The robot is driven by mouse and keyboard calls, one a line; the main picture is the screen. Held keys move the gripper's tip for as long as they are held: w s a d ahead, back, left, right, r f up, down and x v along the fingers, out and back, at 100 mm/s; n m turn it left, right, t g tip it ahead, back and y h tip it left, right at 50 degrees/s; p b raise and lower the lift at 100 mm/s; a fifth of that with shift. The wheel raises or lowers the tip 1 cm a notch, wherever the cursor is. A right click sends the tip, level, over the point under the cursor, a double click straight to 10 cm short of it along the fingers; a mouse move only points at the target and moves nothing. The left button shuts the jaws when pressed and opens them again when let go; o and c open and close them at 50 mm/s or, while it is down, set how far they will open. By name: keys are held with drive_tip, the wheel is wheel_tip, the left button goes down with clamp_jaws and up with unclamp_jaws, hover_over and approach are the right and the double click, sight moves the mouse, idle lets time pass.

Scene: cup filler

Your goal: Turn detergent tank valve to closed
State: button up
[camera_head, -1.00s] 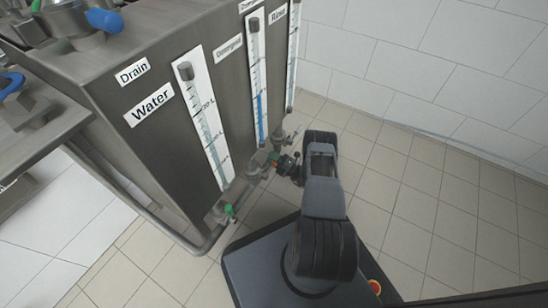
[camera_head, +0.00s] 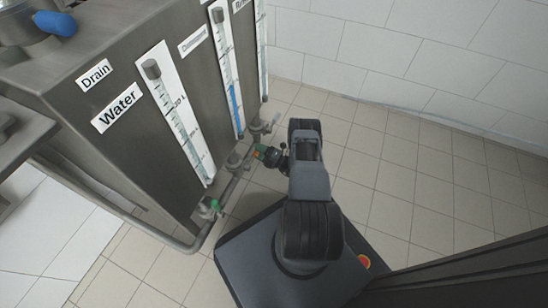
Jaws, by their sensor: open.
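The steel tank (camera_head: 120,130) carries several labelled level tubes. The detergent tube (camera_head: 229,75), beside the "Detergent" label (camera_head: 193,40), shows blue liquid. The detergent valve (camera_head: 239,160) sits on the pipe below this tube. My gripper (camera_head: 267,156) is open at the handle, coming from the right. The exact handle angle is partly hidden.
Another valve (camera_head: 258,127) is further back. A steel pipe (camera_head: 160,236) runs along the tank's foot. Tiled floor (camera_head: 400,180) is free on the right, up to the white wall (camera_head: 400,50).

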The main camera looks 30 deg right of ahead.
drive_tip(key=p+v, duration=0.1)
drive_tip(key=v, duration=1)
idle(0.9)
